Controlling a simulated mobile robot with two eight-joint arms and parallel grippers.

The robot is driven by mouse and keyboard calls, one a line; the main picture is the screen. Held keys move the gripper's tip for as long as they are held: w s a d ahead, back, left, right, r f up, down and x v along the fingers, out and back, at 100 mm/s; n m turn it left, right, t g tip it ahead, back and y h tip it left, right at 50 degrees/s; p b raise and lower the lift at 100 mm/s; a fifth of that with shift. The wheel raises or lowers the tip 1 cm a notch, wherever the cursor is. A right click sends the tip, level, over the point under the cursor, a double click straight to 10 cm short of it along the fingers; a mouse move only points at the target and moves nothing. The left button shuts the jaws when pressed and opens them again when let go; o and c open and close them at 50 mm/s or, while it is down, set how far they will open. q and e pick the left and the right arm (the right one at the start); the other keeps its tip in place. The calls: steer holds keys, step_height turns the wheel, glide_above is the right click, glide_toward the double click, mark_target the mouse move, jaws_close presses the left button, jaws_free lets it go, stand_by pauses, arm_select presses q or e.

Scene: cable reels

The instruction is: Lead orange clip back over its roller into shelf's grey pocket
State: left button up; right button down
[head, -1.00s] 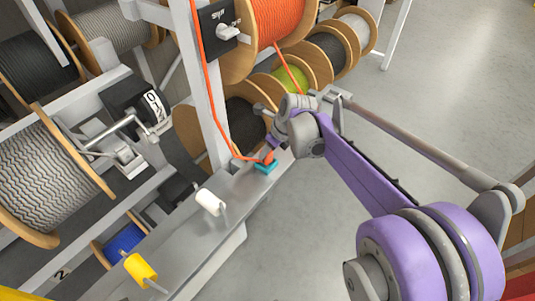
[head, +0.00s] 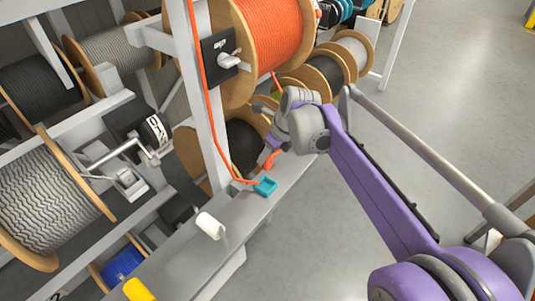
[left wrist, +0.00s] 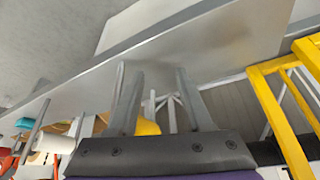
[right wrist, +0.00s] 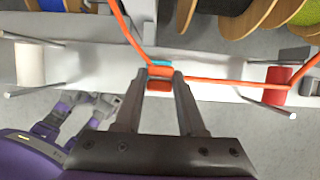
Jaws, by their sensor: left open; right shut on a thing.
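Orange cord (right wrist: 225,82) runs right from the clip area to a red roller (right wrist: 277,86); another stretch runs up to the left. My left gripper (left wrist: 151,72) is open and empty in the left wrist view.
A white roller (head: 210,225) and a yellow roller (head: 139,290) stick out from the shelf. Open floor (head: 455,110) lies to the right.

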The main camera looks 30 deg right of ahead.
arm_select(q)
steer(key=shift+w+r+p, duration=0.2)
steer(key=shift+r+p, duration=0.6)
steer(key=shift+r, duration=0.1)
steer(key=shift+w+r+p, duration=0.15)
steer(key=shift+r+p, duration=0.6)
steer(key=shift+r, duration=0.15)
arm_select(e)
steer(key=shift+r, duration=2.3)
arm_select(q)
steer(key=shift+s+f, duration=0.1)
arm_select(e)
steer(key=shift+f, duration=0.1)
